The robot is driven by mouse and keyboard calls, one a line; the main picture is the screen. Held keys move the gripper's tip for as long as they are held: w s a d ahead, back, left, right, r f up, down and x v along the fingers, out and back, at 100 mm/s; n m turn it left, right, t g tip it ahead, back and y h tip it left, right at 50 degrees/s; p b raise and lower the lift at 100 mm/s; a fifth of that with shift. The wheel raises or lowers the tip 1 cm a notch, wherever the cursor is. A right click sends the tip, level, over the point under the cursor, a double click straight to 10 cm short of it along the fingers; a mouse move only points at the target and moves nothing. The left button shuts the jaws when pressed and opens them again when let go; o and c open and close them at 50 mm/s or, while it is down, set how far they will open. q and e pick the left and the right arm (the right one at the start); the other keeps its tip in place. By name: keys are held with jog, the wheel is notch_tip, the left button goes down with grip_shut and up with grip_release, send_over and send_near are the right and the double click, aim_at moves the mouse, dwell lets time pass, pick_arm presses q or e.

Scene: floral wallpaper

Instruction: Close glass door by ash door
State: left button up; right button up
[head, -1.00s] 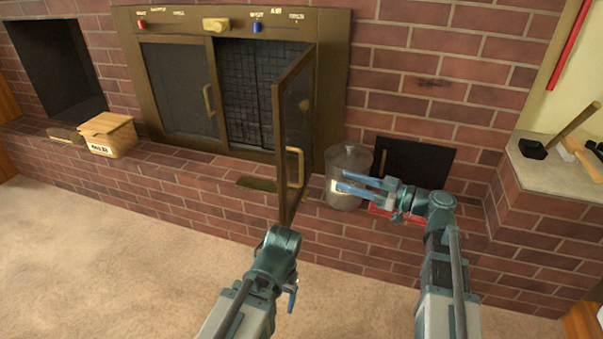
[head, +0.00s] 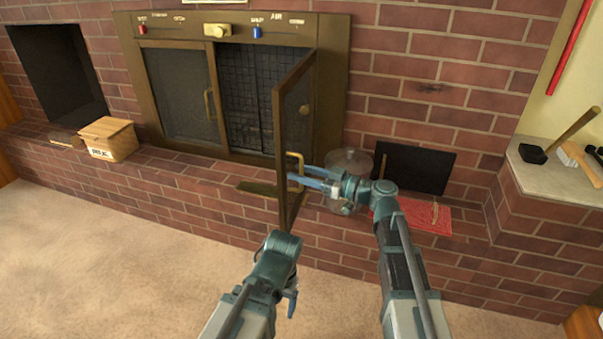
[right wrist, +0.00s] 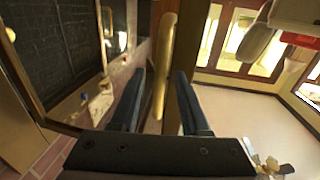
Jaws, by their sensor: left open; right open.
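The glass door (head: 291,125) with a bronze frame stands swung out from the right side of the fireplace. Its brass handle (head: 293,160) faces right. In the right wrist view the handle (right wrist: 166,62) lies between my two fingertips, with gaps visible beside it. My right gripper (head: 300,179) is open at this handle. My left gripper (head: 290,297) is open and empty, low over the carpet, seen mostly from behind. A dark square opening (head: 413,167) is in the brick at right; I cannot tell which part is the ash door.
A lidded glass jar (head: 350,162) stands behind my right gripper. A red panel (head: 426,217) lies on the brick ledge before the dark opening. A wooden box (head: 109,138) sits on the ledge at left. Tools (head: 565,140) lie on the right shelf. The carpet (head: 110,245) is clear.

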jog(key=shift+a, duration=0.1)
jog(key=shift+c, duration=0.3)
grip_shut()
dwell(1.2)
